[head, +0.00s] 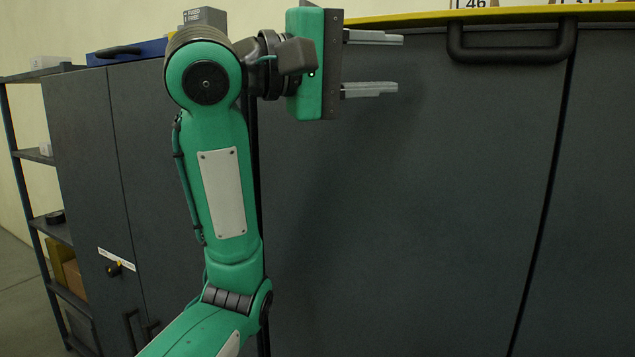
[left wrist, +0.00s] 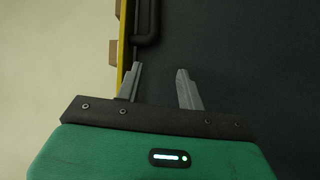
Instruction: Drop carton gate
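My left gripper (head: 372,64) is open and empty in the upper middle of the head view, its two fingers pointing right, one above the other. A dark grey panel (head: 450,180) with a yellow top edge (head: 420,18) fills the right of the head view. A black bar handle (head: 512,55) is fixed near its top, to the right of the fingertips and apart from them. In the left wrist view the open fingers (left wrist: 160,88) point toward the handle (left wrist: 146,22), which lies beyond the left finger. My right gripper is not in view.
Labelled boxes (head: 473,4) show above the yellow edge. A dark cabinet (head: 100,170) stands at the left with a blue case (head: 128,51) and a grey box (head: 205,18) on top. An open shelf rack (head: 45,215) is at the far left.

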